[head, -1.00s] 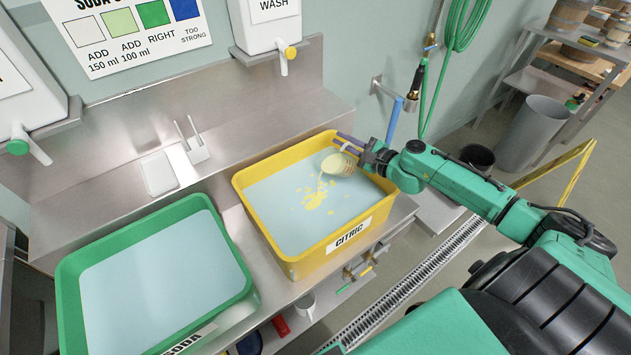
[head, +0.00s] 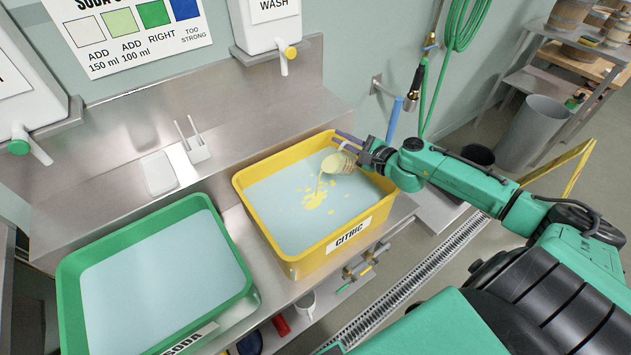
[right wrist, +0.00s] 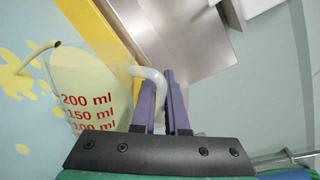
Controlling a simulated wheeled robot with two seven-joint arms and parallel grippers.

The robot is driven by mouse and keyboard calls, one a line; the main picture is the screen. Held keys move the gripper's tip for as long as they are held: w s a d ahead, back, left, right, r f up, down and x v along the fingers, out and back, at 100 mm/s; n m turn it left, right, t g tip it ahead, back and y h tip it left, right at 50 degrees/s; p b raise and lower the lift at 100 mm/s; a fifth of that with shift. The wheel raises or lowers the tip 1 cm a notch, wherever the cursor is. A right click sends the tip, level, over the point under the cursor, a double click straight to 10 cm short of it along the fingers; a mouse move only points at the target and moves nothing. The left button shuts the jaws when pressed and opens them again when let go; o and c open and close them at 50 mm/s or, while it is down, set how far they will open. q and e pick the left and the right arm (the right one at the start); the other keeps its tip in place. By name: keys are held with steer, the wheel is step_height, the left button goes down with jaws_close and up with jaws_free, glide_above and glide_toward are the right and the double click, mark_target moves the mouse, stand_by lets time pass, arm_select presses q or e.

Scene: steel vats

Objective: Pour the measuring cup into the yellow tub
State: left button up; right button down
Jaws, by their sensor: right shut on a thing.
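The measuring cup (head: 340,163) is tipped over the yellow tub (head: 285,258), which is labelled CITRIC. A thin yellow stream runs from the cup's lip, and yellow patches lie on the pale blue liquid (head: 275,205) in the tub. In the right wrist view the cup (right wrist: 95,85) shows red 200, 150 and 100 ml marks and a stream at its lip. My right gripper (head: 352,142) is shut on the cup's white handle, with its purple fingers (right wrist: 163,100) around it, above the tub's back right. My left gripper is not in view.
A green tub (head: 70,290) labelled SODA stands left of the yellow tub on the steel bench. A white dispenser (head: 272,25) with a yellow tap hangs behind. A blue-handled hose fitting (head: 394,120) is near my right arm.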

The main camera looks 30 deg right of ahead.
mark_target(328, 149)
steer(key=shift+a+r+n, duration=0.15)
steer(key=shift+r+n, duration=0.15)
stand_by(0.5)
steer(key=shift+r+p, duration=0.1)
steer(key=shift+p, duration=0.3)
steer(key=shift+s+a+r+n+h+p, duration=0.1)
steer(key=shift+a+r+n+h+p, duration=0.3)
steer(key=shift+p, duration=0.75)
steer(key=shift+a+r+n+h+p, duration=0.15)
steer(key=shift+r+n+p, duration=0.15)
steer(key=shift+n+p, duration=0.6)
steer(key=shift+a+r+p, duration=0.1)
steer(key=shift+p, duration=0.45)
steer(key=shift+a+r+p, duration=0.2)
steer(key=shift+a+p, duration=0.05)
steer(key=shift+p, duration=0.75)
steer(key=shift+s+a+r+n+h+p, duration=0.1)
steer(key=shift+a+r+n+h+p, duration=0.25)
steer(key=shift+p, duration=0.7)
steer(key=shift+s+a+r+n+p, duration=0.1)
steer(key=shift+a+n+p, duration=0.45)
steer(key=shift+p, duration=0.5)
steer(key=shift+a+p, duration=0.3)
steer(key=shift+p, duration=0.05)
